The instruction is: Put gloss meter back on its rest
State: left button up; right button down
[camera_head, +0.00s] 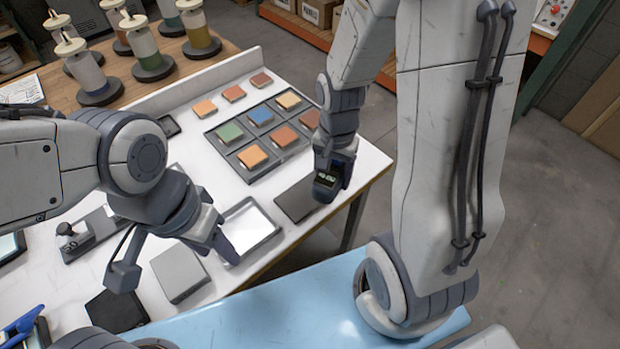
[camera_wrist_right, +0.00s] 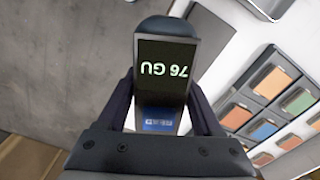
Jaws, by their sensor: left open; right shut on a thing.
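The gloss meter (camera_wrist_right: 165,75) is a grey block with a dark screen reading "76 GU". My right gripper (camera_wrist_right: 163,108) is shut on it, a finger on each side. In the head view the meter (camera_head: 326,181) hangs below my right wrist, by the right end of a flat dark plate (camera_head: 294,201) near the table's edge; contact with anything below cannot be told. I cannot tell for certain which piece is the rest. My left gripper (camera_head: 174,263) is open and empty, its fingers spread above a flat grey block (camera_head: 181,273).
A dark-rimmed tray with a white face (camera_head: 264,238) lies left of the dark plate. Behind is a sample tray (camera_head: 236,167) of coloured tiles, with loose tiles beyond. Colorant canisters (camera_head: 148,50) stand at the back left. A dark square (camera_head: 117,309) lies at the front left.

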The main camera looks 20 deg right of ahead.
jog(key=w+a+f, duration=0.2)
jog(key=w, duration=0.2)
jog(key=shift+a+f+p, duration=0.4)
jog(key=shift+w+a+f, duration=0.2)
jog(key=shift+w+f, duration=0.15)
notch_tip(320, 180, down, 4)
jog(key=shift+r+p, duration=0.1)
jog(key=shift+p, duration=0.35)
jog(key=shift+f, duration=0.3)
jog(key=shift+c, duration=0.2)
grip_release()
jog(key=shift+r, duration=0.1)
